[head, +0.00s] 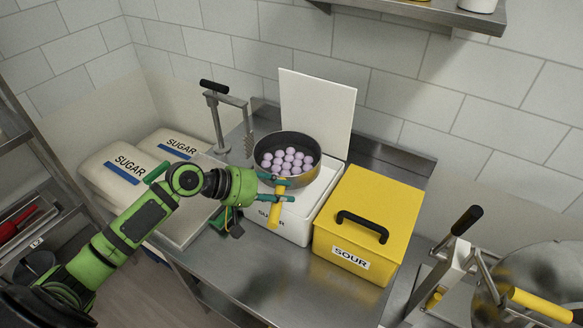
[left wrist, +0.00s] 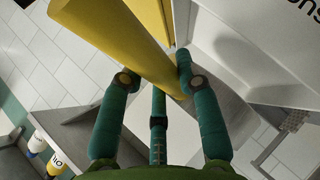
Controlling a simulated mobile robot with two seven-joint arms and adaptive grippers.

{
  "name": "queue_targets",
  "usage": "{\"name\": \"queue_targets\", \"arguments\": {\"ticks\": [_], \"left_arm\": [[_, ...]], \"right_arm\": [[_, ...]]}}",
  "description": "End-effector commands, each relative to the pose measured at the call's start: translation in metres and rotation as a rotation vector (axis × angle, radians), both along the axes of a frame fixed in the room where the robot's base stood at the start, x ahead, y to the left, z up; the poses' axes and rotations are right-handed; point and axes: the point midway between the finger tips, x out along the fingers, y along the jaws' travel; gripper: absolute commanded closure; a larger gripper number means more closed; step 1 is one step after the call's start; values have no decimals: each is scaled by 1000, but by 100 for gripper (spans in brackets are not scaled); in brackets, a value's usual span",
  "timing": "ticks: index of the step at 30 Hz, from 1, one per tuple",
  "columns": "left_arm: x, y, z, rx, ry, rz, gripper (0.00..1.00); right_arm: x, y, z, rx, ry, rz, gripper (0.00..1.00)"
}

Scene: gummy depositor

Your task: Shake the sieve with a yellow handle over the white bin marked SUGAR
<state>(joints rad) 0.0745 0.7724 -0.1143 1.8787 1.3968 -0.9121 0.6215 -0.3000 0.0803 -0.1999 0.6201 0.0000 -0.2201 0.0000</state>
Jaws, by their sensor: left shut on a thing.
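The sieve (head: 264,172) is a round dark-walled pan holding several pale purple balls. It is over the white bin marked SUGAR (head: 294,232); I cannot tell whether it touches the rim. Its yellow handle (head: 275,217) points toward the front of the table. My left gripper (head: 279,190) is shut on this handle, reaching in from the left. The inside of the bin is mostly hidden by the sieve. My right gripper is not in view.
A yellow box marked SOUR (head: 340,222) stands close right of the bin. A white panel (head: 318,112) stands upright behind the bin. SUGAR bags (head: 122,172) and a metal stand (head: 222,115) are to the left. Bare steel table (head: 300,280) lies in front.

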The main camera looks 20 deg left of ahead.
Motion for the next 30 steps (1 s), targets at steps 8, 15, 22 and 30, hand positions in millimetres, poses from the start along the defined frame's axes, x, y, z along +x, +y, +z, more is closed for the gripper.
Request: {"name": "queue_targets", "arguments": {"ticks": [8,15,22,30], "left_arm": [[8,-26,2,-2,-6,-1,100],[8,-29,1,0,-3,0,100],[9,-29,7,0,-5,0,100],[9,-29,18,1,-5,1,100]], "right_arm": [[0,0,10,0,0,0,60],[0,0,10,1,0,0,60],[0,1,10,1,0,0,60],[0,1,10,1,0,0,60]]}}
